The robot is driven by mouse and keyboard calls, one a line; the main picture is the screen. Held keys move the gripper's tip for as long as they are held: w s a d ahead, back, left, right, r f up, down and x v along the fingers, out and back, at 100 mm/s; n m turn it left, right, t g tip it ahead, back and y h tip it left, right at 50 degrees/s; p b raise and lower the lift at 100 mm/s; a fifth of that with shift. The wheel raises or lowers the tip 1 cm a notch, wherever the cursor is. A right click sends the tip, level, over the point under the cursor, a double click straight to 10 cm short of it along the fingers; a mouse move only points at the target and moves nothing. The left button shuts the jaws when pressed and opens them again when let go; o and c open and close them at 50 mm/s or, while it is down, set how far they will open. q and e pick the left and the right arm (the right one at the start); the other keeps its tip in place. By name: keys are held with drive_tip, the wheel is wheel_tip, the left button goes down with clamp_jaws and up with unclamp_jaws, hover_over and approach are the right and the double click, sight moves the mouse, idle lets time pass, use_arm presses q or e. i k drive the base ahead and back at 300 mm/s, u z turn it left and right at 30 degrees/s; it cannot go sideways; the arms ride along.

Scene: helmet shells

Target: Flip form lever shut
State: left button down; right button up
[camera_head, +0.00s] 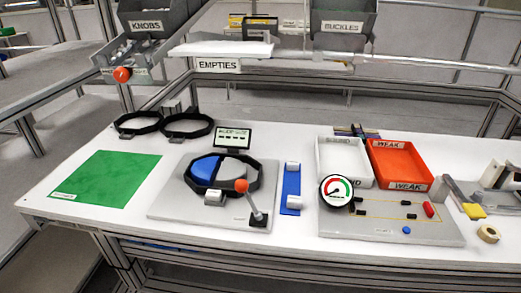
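The form (254,186) is a black many-sided ring on a grey base plate (185,211), near the middle of the workbench. A blue piece (206,168) fills its left part; the part beside it looks grey. The form lever (251,205) has an orange-red ball knob (242,186) and a thin metal shaft. It rises from a dark pivot block at the plate's front right corner and tilts up and left, so that the knob overlaps the ring's right side in the picture. I cannot tell whether the knob touches the ring. Neither gripper is in view.
A green mat (108,178) lies left, with black rings (187,125) behind. A blue strip (291,188), a gauge (336,190) on a grey panel, a white tray (344,181) and a red tray (400,182) are right.

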sight(242, 186)
drive_tip(key=u, duration=1.25)
drive_tip(key=k, duration=0.55)
drive_tip(key=z, duration=1.25)
drive_tip(key=i, duration=0.3)
